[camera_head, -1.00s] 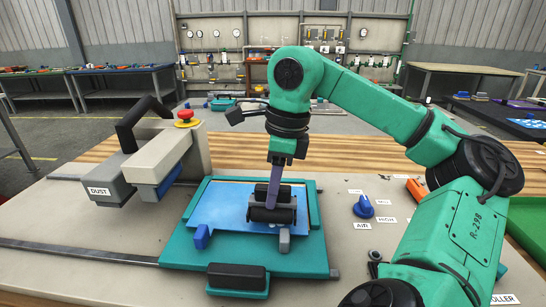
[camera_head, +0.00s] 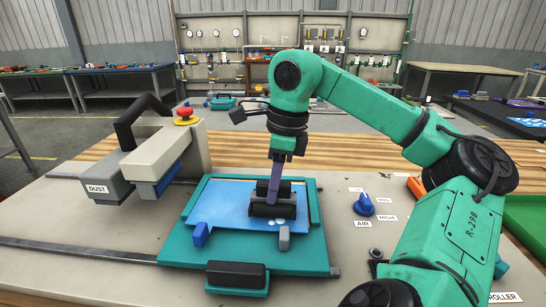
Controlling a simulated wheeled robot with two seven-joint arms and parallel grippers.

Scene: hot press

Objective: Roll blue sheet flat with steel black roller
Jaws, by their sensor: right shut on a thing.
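The blue sheet (camera_head: 233,208) lies on the teal press tray (camera_head: 190,252) in the middle of the bench. The black steel roller (camera_head: 271,209) rests on or just above the sheet, right of its middle; exact contact cannot be told. My right gripper (camera_head: 275,178) comes down from above and is shut on the roller's handle; its fingertips are partly hidden by the wrist. A few small pale spots show on the sheet just in front of the roller. My left gripper is not in view.
A black handle (camera_head: 236,275) is on the tray's front. The press head (camera_head: 160,160) with a red button (camera_head: 184,113) stands left. A blue knob (camera_head: 364,205) is right.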

